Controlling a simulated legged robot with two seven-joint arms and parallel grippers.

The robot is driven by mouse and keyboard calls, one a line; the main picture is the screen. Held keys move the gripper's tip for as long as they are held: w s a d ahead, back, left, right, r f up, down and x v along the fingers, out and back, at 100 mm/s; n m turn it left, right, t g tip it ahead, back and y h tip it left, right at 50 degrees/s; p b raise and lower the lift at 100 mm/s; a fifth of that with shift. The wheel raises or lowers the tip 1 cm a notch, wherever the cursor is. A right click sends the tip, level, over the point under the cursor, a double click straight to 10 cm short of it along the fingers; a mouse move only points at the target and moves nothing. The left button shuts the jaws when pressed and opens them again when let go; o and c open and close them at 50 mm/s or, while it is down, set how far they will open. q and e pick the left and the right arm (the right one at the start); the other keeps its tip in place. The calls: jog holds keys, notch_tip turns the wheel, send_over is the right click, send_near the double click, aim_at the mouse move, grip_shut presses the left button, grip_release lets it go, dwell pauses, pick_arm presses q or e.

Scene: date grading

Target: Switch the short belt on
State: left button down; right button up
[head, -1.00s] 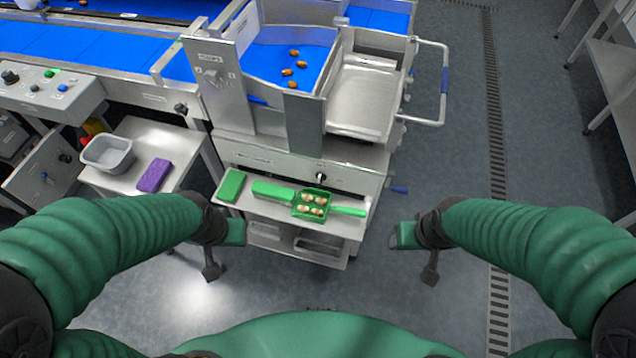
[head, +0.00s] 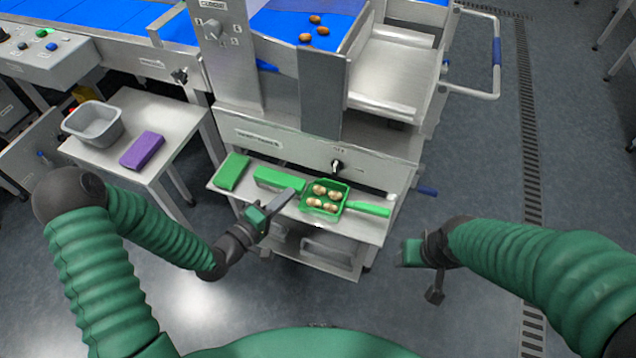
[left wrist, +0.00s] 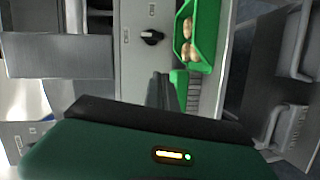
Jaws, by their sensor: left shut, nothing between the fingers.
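The short belt (head: 285,24) is blue and carries a few brown dates, inside a metal frame. On the machine's front panel (head: 270,138) below it is a black rotary knob (head: 336,166) with small labels above and to its right, too small to read. The knob also shows in the left wrist view (left wrist: 152,37). My left gripper (head: 290,199) is shut and empty, over the shelf edge near a green block, below and left of the knob and apart from it. My right gripper (head: 408,254) hangs over the floor right of the shelf; its fingers are unclear.
A side table at left holds a grey tub (head: 93,124) and purple block (head: 142,150). A dial (head: 212,30) sits on an upright plate.

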aim_at(336, 169)
pick_arm(q)
jog(key=shift+w+a+r+n+t+h, duration=0.15)
jog(key=shift+r+n+t+h, duration=0.15)
jog(key=shift+r+n+t, duration=0.5)
pick_arm(e)
jog(key=shift+w+f, duration=0.1)
jog(key=shift+f, duration=0.5)
pick_arm(q)
jog(key=shift+w+f, duration=0.1)
jog(key=shift+f, duration=0.1)
jog(key=b+x, duration=0.2)
jog(key=x, duration=0.7)
jog(key=shift+w+d, duration=0.2)
jog(key=shift+s+d+b, duration=0.2)
jog(key=shift+d+b, duration=0.05)
jog(key=shift+d, duration=0.75)
jog(key=shift+s+d+b, duration=0.2)
jog(key=shift+s+d, duration=0.05)
jog(key=shift+d, duration=0.75)
pick_arm(e)
jog(key=shift+s+x, duration=0.15)
jog(key=shift+x, duration=0.55)
jog(key=shift+s+x, duration=0.15)
jog(key=shift+x, duration=0.5)
pick_arm(q)
jog(key=shift+r+m+p, duration=0.3)
jog(key=shift+m+p, duration=0.3)
jog(key=shift+p, duration=0.05)
pick_arm(e)
jog(key=shift+r, duration=0.55)
